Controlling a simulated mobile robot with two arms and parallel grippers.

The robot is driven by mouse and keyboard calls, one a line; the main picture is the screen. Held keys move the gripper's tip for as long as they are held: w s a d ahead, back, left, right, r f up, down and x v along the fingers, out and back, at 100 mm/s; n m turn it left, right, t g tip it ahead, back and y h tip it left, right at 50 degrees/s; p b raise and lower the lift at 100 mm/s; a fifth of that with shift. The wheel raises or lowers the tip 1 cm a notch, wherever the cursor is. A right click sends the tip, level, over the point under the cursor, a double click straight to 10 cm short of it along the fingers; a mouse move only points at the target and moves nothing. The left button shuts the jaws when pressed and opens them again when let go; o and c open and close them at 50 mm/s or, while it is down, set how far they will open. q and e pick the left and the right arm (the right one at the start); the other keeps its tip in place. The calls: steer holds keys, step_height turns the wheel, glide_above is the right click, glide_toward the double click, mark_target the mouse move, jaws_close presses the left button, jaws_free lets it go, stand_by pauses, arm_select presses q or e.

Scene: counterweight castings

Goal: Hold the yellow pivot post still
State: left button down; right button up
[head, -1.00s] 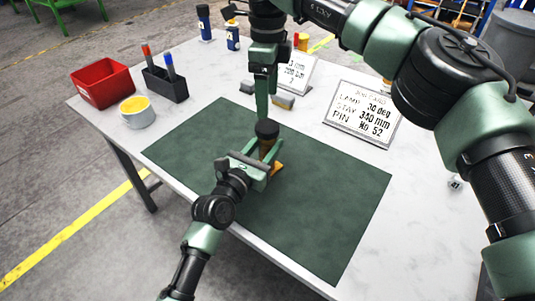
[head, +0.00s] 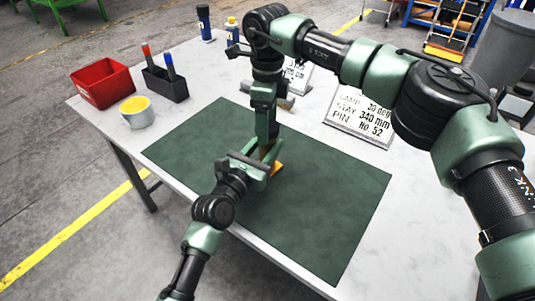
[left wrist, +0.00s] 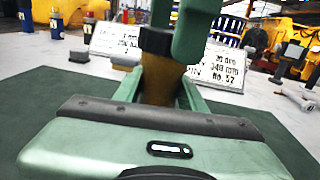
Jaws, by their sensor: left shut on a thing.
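The yellow pivot post (left wrist: 158,82) stands upright in the left wrist view, shaded brown, with a dark cap (left wrist: 155,40) on top. In the head view only its orange-yellow foot (head: 277,168) shows, on the green mat (head: 325,200). My left gripper (head: 266,155) is shut on the post, one finger on each side. My right gripper (head: 266,128) points down from above at the top of the post and hides the cap in the head view. In the left wrist view its green finger (left wrist: 195,35) overlaps the cap; whether it is open or shut does not show.
A red bin (head: 102,84), a yellow-filled cup (head: 137,112) and a dark pen holder (head: 166,86) stand at the back left. A job card (head: 360,116) stands behind the mat. Grey blocks (head: 285,102) lie behind my right gripper. The mat's right side is clear.

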steer(key=c, duration=1.5)
steer(key=o, duration=1.6)
steer(key=shift+o, duration=0.2)
step_height(320, 180, up, 12)
